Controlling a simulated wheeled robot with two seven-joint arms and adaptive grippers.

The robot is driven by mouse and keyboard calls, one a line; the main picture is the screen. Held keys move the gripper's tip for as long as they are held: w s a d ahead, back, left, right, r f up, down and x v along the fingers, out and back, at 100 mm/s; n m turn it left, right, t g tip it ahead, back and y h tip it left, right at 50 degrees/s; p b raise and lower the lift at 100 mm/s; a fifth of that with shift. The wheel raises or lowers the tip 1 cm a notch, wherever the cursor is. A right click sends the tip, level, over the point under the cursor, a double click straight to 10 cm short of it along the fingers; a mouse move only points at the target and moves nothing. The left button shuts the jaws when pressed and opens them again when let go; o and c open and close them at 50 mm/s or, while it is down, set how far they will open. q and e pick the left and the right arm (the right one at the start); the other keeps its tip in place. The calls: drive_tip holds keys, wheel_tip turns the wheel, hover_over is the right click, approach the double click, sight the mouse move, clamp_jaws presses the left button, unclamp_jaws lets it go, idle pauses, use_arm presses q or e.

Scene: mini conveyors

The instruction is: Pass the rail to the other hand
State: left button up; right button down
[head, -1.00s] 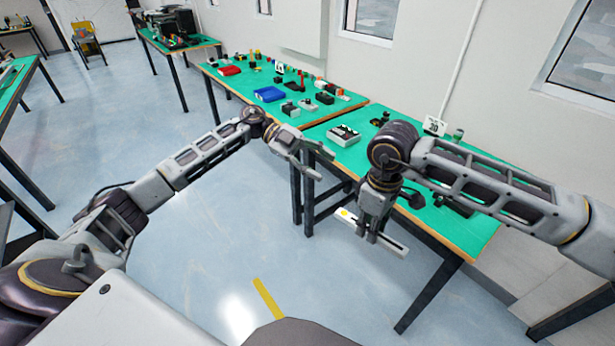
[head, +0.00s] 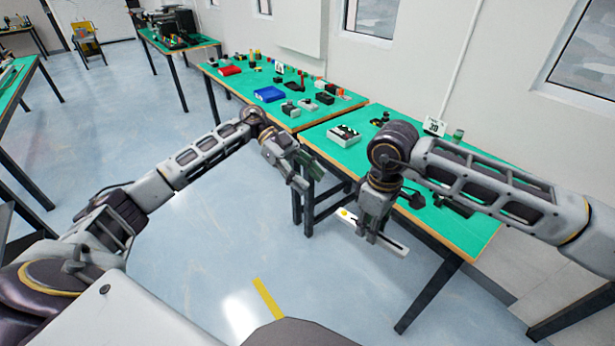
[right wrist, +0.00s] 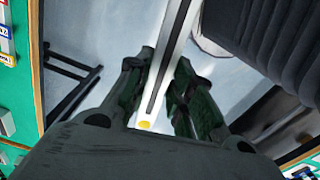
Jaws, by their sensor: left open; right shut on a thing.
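The rail is a light grey bar with a yellow round spot near one end; in the head view the rail (head: 392,243) sticks out on both sides of my right gripper (head: 371,230). My right gripper is shut on it and holds it in the air in front of the table edge. In the right wrist view the rail (right wrist: 172,60) runs between the fingers, with a dark groove along it. My left gripper (head: 306,180) is open and empty, to the left of the rail and apart from it. The part of the rail between the right fingers is hidden.
A green-topped table (head: 440,228) stands behind my right gripper, its front edge close by. A white box with dark tops (head: 343,135) is on it. Another green table holds a blue bin (head: 269,94) and several small parts.

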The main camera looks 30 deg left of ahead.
sight(343, 213)
use_arm(q)
drive_tip(key=shift+d, duration=0.15)
drive_tip(key=shift+x, duration=5.85)
drive_tip(key=shift+f, duration=0.1)
drive_tip(key=shift+c, duration=0.2)
drive_tip(key=c, duration=1)
clamp_jaws()
use_arm(e)
drive_tip(key=c, duration=1.2)
unclamp_jaws()
drive_tip(key=shift+o, duration=0.2)
drive_tip(key=shift+r, duration=0.1)
wheel_tip(343, 213, up, 12)
